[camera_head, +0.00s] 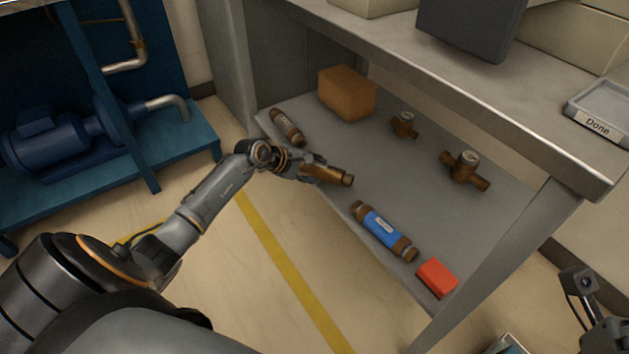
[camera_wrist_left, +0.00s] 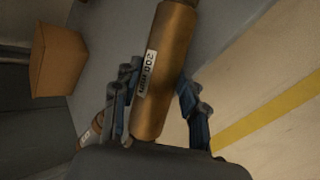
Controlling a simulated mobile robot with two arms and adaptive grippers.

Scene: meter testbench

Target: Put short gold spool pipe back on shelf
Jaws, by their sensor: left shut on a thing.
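The short gold spool pipe (camera_head: 328,175) is at the near edge of the grey lower shelf (camera_head: 345,135), between a grey pipe and a blue pipe. My left gripper (camera_head: 308,166) is shut on the gold pipe near its left end. In the left wrist view the gold pipe (camera_wrist_left: 165,75) lies between the two fingers (camera_wrist_left: 158,100) and carries a white label. I cannot tell whether the pipe touches the shelf. Part of my right gripper (camera_head: 580,300) shows at the lower right; its fingers are not clear.
On the lower shelf are a grey pipe (camera_head: 287,127), a cardboard box (camera_head: 347,92), two brass meters (camera_head: 404,125) (camera_head: 465,171), a blue pipe (camera_head: 383,231) and a red block (camera_head: 437,278). A table leg (camera_head: 500,255) stands at the right. A blue pump stand (camera_head: 185,140) is left.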

